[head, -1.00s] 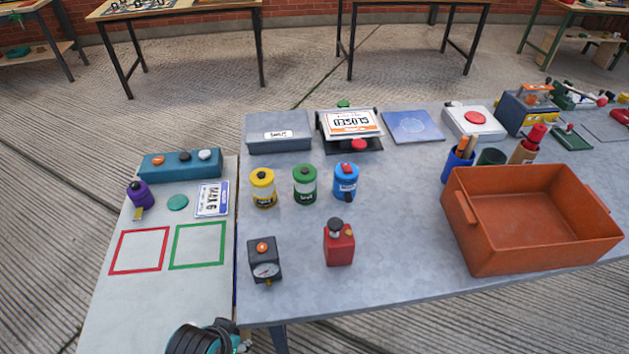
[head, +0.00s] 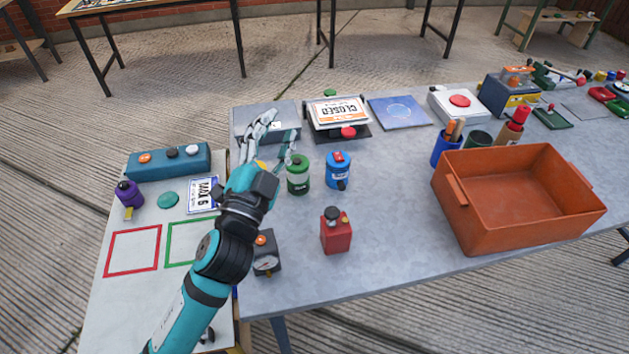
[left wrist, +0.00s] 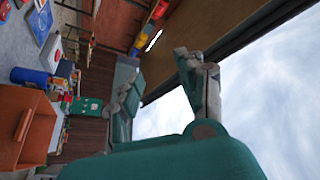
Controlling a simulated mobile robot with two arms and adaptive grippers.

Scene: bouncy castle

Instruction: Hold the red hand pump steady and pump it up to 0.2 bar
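The red hand pump (head: 336,232), a small red block with a dark round knob on top, stands upright on the grey table right of the dark gauge box (head: 266,262). The gauge box has an orange button and a round dial, too small to read, and my left arm partly covers it. My left gripper (head: 268,135) is raised over the table's back left, behind and left of the pump and apart from it. In the left wrist view its fingers (left wrist: 165,85) are spread with nothing between them. My right gripper is not in view.
A green canister (head: 298,175) and a blue canister (head: 338,171) stand behind the pump; my arm mostly hides a yellow one. A large orange bin (head: 470,225) stands to the right. The table in front of the pump is clear.

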